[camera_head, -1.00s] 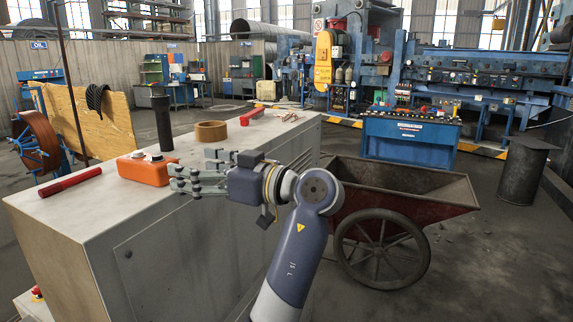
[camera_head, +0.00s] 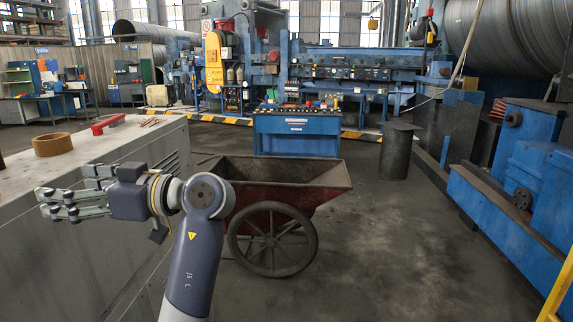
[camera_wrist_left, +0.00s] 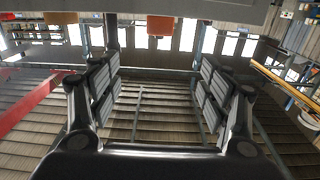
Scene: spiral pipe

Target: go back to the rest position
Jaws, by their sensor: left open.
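My left gripper (camera_head: 46,203) is open and empty, in front of the grey cabinet in the head view, with its fingers pointing left. In the left wrist view its fingers (camera_wrist_left: 158,85) stand apart with nothing between them. My right gripper is not in view.
The grey cabinet (camera_head: 70,220) carries a tape roll (camera_head: 52,144) and a red tool (camera_head: 108,124). A dark red cart (camera_head: 300,192) stands right of my left arm. A dark drum (camera_head: 397,152) and blue machines (camera_head: 537,205) are farther right. The floor (camera_head: 400,260) between is clear.

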